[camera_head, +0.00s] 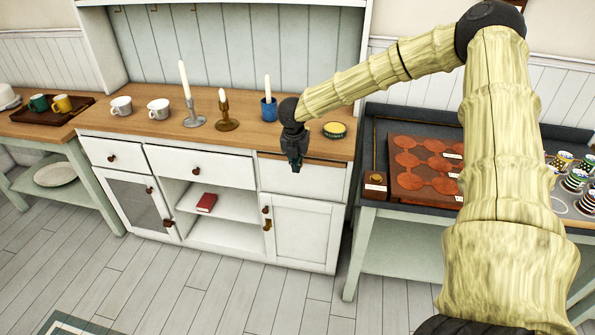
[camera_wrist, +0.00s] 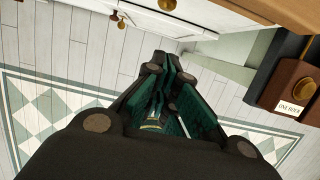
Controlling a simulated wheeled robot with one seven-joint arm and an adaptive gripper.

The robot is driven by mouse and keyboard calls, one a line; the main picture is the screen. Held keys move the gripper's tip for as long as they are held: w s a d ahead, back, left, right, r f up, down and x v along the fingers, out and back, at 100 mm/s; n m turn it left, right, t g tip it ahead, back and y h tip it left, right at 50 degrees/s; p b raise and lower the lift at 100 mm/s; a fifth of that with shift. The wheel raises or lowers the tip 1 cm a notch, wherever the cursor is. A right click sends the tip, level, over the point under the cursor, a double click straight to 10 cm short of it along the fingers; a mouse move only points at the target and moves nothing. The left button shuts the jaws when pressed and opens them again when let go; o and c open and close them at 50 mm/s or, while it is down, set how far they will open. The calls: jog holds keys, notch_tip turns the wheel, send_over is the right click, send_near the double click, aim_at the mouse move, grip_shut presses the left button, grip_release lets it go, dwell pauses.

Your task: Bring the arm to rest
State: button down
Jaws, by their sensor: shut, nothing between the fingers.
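My arm reaches from the lower right across the front of the sideboard in the head view. My gripper (camera_head: 294,164) hangs down at its end, in front of the sideboard's right drawer. In the wrist view my gripper (camera_wrist: 170,62) has its fingers together, with nothing between them. Below it in that view are the plank floor and a patterned rug. In the head view I cannot tell whether the gripper touches the sideboard's front.
Open floor (camera_head: 215,285) lies in front.

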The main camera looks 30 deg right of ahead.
jog(key=shift+v, duration=1.6)
jog(key=s+a+f+n+t+h, duration=0.1)
jog(key=s+a+f+n, duration=0.65)
jog(key=f+n, duration=0.5)
jog(key=s+a+f+n+t+h, duration=0.1)
jog(key=s+a+f+n, duration=0.5)
jog(key=s+f+n, duration=0.45)
jog(key=s+a+f+n+g+y, duration=0.1)
jog(key=s+a+f+n, duration=0.1)
jog(key=s+n, duration=0.5)
jog(key=s+a+f+n+g+y, duration=0.1)
jog(key=s+a+f+n, duration=0.1)
jog(key=s+a+n, duration=0.2)
jog(key=s+a+f+n+g+y, duration=0.2)
jog(key=s+n, duration=0.8)
jog(key=s, duration=0.5)
jog(key=shift+s+a+f+n, duration=0.3)
jog(key=shift+s+a+f, duration=0.05)
jog(key=shift+a, duration=0.35)
